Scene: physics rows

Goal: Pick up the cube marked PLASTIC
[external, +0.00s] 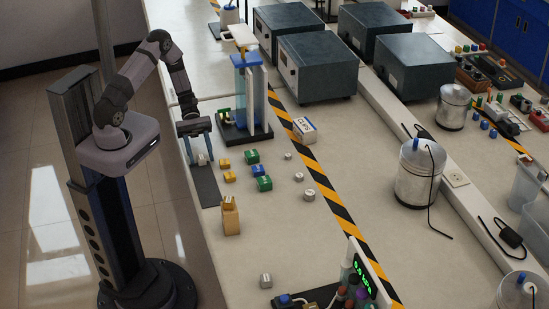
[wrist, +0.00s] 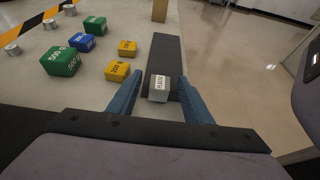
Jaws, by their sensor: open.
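The cube marked PLASTIC (wrist: 159,88) is whitish-grey, with its label facing up in the wrist view. It sits on a dark strip (wrist: 164,55) near the table edge. In the external view the cube (external: 202,159) shows small and pale below my gripper, at the far end of the strip (external: 205,185). My gripper (external: 199,157) is open and points down, with blue fingers. In the wrist view one finger of my gripper (wrist: 160,80) is on each side of the cube, with gaps between. I cannot tell the exact height of the fingertips above the strip.
Green (wrist: 64,61), blue (wrist: 82,42) and yellow (wrist: 117,71) weight blocks lie beside the strip. A wooden block (external: 230,217) stands beyond its near end. A blue-topped apparatus (external: 245,95) stands close right of my gripper. The table edge drops to open floor (external: 40,200).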

